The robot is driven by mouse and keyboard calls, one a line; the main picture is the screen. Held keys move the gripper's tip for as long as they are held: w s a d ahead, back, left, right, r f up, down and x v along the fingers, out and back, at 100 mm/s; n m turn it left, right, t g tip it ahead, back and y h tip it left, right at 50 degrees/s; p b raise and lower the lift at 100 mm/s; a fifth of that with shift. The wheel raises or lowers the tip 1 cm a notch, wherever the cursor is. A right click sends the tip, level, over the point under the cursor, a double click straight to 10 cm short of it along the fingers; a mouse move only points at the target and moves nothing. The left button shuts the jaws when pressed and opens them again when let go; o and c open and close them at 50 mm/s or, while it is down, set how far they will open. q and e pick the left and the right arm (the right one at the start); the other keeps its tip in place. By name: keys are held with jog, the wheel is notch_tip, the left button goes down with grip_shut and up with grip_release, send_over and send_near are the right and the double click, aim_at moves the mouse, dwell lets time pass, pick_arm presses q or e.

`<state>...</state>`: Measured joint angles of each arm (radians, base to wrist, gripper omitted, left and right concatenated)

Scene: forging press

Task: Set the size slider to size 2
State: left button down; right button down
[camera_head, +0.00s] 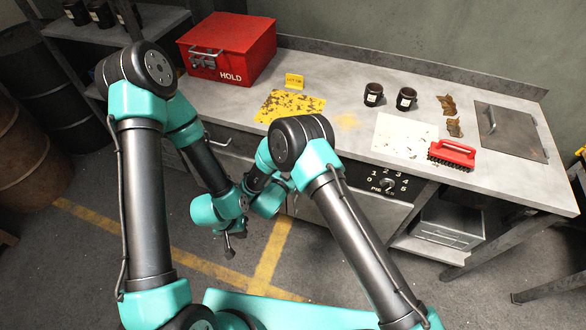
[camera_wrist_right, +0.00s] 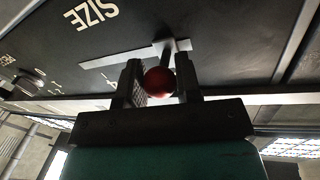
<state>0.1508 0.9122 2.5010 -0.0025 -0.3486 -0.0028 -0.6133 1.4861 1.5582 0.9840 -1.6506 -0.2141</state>
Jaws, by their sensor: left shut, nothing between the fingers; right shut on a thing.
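The size slider's red ball knob (camera_wrist_right: 159,82) sits between the two fingers of my right gripper (camera_wrist_right: 162,76), which is shut on it. Its stem meets the pale slot plate (camera_wrist_right: 120,56) near the plate's right end in the right wrist view. The word SIZE (camera_wrist_right: 92,14) shows upside down on the dark panel. In the head view my right arm hides the slider and my right gripper. My left gripper (camera_head: 229,248) is shut and empty, hanging low in front of the bench.
On the bench (camera_head: 333,72) are a red HOLD box (camera_head: 228,50), a yellow mat (camera_head: 290,106), two dark jars, a white sheet (camera_head: 405,137) and a red brush (camera_head: 452,153). The floor in front is open.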

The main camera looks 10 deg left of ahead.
jog(key=shift+a, duration=0.25)
jog(key=c, duration=0.8)
grip_release()
jog(key=shift+a, duration=0.1)
jog(key=shift+d, duration=0.2)
